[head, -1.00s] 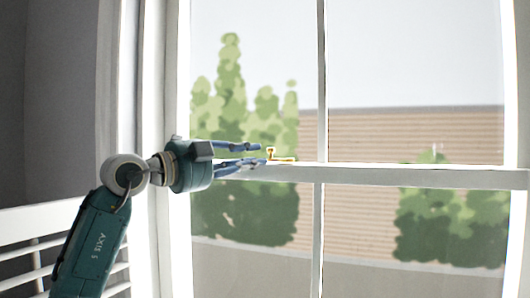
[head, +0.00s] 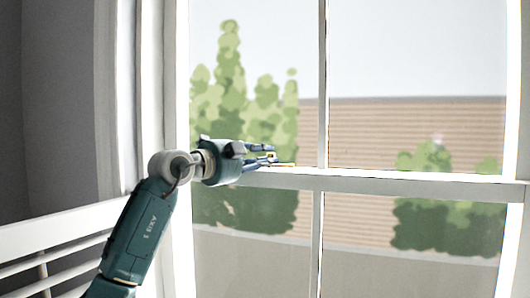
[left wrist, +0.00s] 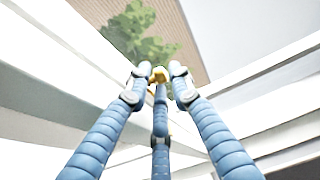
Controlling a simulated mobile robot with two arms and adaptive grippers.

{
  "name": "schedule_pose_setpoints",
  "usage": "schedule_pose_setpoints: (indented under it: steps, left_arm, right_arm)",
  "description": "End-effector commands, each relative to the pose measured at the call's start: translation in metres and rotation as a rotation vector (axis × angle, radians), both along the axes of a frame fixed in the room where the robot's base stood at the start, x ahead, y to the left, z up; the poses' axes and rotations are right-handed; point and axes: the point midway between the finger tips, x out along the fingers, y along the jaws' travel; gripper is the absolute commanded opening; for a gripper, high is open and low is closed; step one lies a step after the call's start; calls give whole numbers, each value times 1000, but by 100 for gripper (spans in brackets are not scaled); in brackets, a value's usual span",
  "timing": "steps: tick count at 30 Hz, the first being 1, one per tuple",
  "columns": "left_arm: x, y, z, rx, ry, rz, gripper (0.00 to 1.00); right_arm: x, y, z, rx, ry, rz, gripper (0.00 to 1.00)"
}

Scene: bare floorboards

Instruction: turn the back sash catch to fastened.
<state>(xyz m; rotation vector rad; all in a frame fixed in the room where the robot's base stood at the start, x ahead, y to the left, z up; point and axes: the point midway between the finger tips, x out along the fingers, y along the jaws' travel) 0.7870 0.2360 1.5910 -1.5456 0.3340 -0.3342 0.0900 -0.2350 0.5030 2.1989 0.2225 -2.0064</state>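The small brass sash catch (head: 272,156) sits on the window's white meeting rail (head: 370,182). In the head view it is mostly hidden by the fingers. My left gripper (head: 272,153) reaches it from the left, level with the rail. In the left wrist view the brass catch (left wrist: 158,75) lies between the blue fingertips of the left gripper (left wrist: 159,72). The tips are drawn in close around it and appear to hold it. The catch's exact angle is hidden. My right gripper is in neither view.
The window frame's left jamb (head: 178,240) stands beside my left arm. A thin vertical glazing bar (head: 322,80) rises to the right of the catch. A white slatted rail (head: 60,225) is at the lower left. The space to the right is clear.

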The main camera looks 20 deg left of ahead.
Motion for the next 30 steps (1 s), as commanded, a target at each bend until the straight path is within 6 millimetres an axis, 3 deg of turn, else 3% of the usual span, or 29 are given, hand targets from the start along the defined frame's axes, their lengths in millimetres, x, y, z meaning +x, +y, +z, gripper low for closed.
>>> schedule_pose_setpoints:
  steps: [7, 10, 11, 22, 30]
  left_arm:
    - [1, -1, -1, 1, 0, 0, 21]
    - [1, -1, -1, 1, 0, 0, 1]
    - [1, -1, -1, 1, 0, 0, 0]
    - [-2, -2, -3, 3, -3, 34, 0]
    - [-13, -8, -6, 3, -8, 189, 0]
  right_arm:
    - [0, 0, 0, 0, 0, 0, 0]
    - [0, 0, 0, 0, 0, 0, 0]
    - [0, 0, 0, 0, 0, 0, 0]
    - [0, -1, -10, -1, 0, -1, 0]
    - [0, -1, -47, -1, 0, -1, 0]
